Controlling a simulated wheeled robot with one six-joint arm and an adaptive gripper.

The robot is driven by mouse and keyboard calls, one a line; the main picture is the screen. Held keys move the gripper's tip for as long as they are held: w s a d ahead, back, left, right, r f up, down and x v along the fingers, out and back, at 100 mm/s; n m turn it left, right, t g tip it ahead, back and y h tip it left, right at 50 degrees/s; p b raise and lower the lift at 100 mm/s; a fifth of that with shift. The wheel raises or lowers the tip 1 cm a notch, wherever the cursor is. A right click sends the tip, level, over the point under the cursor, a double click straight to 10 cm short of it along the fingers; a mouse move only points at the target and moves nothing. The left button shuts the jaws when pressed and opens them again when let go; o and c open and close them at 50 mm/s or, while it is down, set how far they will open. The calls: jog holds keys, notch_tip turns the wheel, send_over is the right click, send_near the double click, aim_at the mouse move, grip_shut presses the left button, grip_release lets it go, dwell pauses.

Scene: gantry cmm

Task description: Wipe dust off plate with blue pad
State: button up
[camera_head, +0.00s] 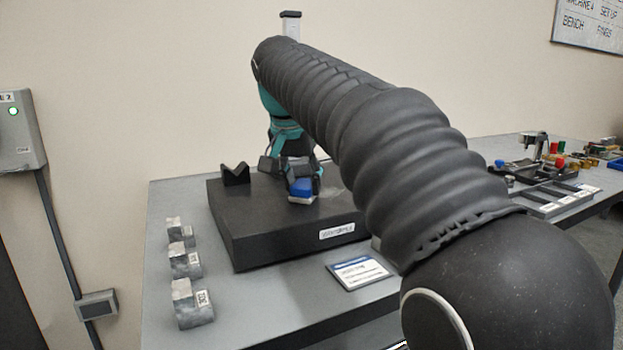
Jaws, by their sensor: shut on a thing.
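A blue pad (301,188) with a pale underside is held in my gripper (291,176), which is shut on it. The pad is at or just above the top of the dark granite plate (250,221); I cannot tell whether it touches. A pale dusty patch (334,184) shows on the plate just right of the pad. My arm crosses the view and hides the plate's right part, so any dust there is hidden.
A black V-block (235,174) stands on the plate's left rear corner. Several metal blocks (185,264) line the table's left side. A labelled card (358,272) lies in front of the plate. Trays and small parts (556,198) fill the right bench.

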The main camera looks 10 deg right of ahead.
jog(key=shift+s+a, duration=0.15)
jog(key=shift+a, duration=0.6)
jog(key=shift+d, duration=0.1)
jog(key=shift+w+d, duration=0.5)
jog(key=shift+d, duration=1.2)
jog(key=shift+w+d, duration=0.55)
jog(key=shift+d, duration=1.15)
jog(key=shift+w+d, duration=0.5)
jog(key=shift+d, duration=1.2)
jog(key=shift+r, duration=0.15)
jog(key=shift+r, duration=2.9)
notch_tip(320, 180, up, 3)
